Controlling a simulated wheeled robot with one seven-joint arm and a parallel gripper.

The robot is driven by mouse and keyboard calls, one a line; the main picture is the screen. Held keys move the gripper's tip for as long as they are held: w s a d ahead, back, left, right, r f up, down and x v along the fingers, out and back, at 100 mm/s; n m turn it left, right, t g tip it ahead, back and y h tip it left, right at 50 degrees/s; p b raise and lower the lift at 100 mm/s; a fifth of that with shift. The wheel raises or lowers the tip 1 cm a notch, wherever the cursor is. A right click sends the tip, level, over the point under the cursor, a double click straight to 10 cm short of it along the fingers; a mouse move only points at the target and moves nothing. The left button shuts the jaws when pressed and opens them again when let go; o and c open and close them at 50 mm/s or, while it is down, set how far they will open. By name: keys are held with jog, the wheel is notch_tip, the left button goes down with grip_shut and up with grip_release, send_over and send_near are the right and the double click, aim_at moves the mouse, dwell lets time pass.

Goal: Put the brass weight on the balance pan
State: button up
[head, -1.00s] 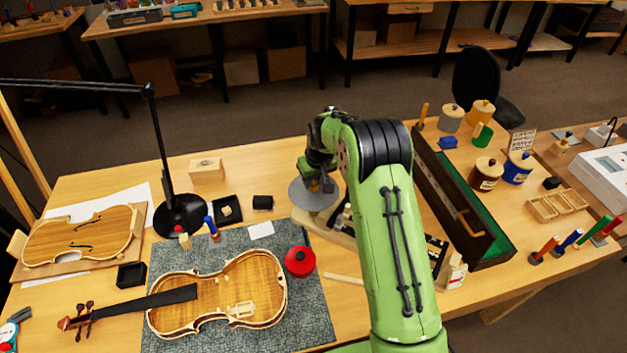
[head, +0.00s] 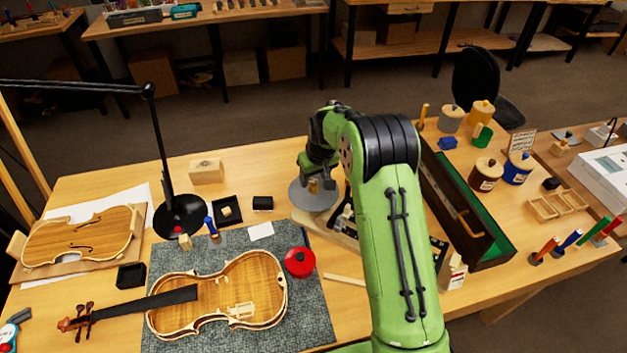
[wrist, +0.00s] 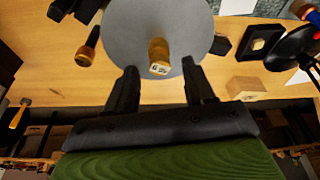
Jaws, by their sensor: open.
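The brass weight (head: 313,186) stands on the grey round balance pan (head: 301,199). In the wrist view the weight (wrist: 159,56) shows its marked face and sits on the pan (wrist: 184,18), in from the rim. My gripper (wrist: 160,72) is open, with its two fingers apart on either side of the weight's near side and not touching it. In the head view my gripper (head: 322,172) is beside and just behind the weight, partly hidden by my arm. My arm also hides part of the balance's base.
A black lamp (head: 180,214) and small black trays stand to the left. A violin body (head: 222,298) and a red round tin (head: 300,262) lie on the grey mat (head: 315,325). A long green-lined case (head: 480,240) lies right of my arm.

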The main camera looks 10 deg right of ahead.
jog(key=s+r+t, duration=0.1)
jog(key=s+r, duration=1.5)
jog(key=r, duration=0.5)
jog(key=s+m+t, duration=0.1)
jog(key=s+m, duration=0.1)
jog(key=s, duration=1.9)
jog(key=shift+s+f+h, duration=0.15)
jog(key=shift+f+h, duration=0.15)
jog(key=shift+f, duration=0.15)
